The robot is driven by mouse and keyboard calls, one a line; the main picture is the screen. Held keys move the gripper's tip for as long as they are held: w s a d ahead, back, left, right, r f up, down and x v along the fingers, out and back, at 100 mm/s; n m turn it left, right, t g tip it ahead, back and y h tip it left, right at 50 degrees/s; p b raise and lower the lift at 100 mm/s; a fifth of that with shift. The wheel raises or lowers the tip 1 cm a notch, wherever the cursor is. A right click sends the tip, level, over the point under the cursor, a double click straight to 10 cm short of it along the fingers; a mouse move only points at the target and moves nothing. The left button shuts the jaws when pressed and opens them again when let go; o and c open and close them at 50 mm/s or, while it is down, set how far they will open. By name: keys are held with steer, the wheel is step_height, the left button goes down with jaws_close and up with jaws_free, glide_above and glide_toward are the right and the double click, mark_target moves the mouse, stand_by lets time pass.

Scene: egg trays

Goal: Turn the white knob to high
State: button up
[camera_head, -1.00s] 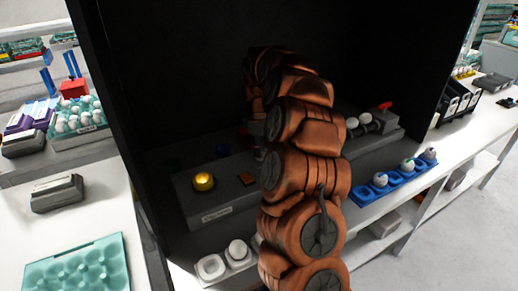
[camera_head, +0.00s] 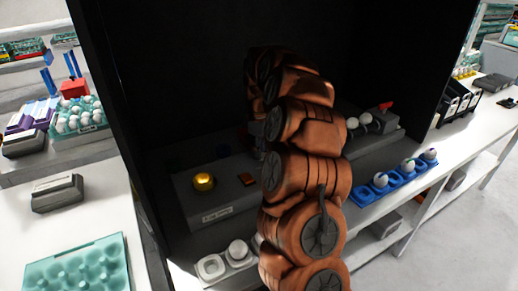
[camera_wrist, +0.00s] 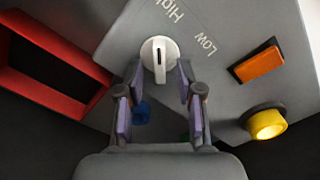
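The white knob (camera_wrist: 159,55) sits on a grey panel (camera_wrist: 225,90) in the wrist view, with the words High and Low printed above it. Its dark pointer line runs nearly straight up and down in the picture, between the two words. My gripper (camera_wrist: 160,85) is open, with its two fingers apart at the knob's lower left and right. I cannot tell whether the fingertips touch it. In the head view my arm hides the knob.
An orange rocker switch (camera_wrist: 257,65) and a yellow button (camera_wrist: 266,124) are right of the knob. A blue knob (camera_wrist: 141,113) lies below, between the fingers. A red frame (camera_wrist: 50,65) is at the left. Dark cabinet walls (camera_head: 108,100) flank my arm.

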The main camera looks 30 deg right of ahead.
step_height(320, 180, up, 12)
stand_by(0.8)
stand_by(0.4)
steer(key=s+a+r+m, duration=0.1)
steer(key=s+a+m, duration=0.1)
steer(key=s+a, duration=1.5)
steer(key=s+a+f+m, duration=0.2)
steer(key=s+f, duration=0.1)
steer(key=s, duration=0.4)
steer(key=s+a+f+m+g, duration=0.1)
steer(key=s+a+f+m, duration=0.1)
steer(key=s, duration=0.5)
steer(key=s+a+f+m, duration=0.2)
steer(key=s+f, duration=0.1)
steer(key=s, duration=0.5)
steer(key=shift+f+g+p, duration=0.4)
steer(key=shift+p, duration=0.05)
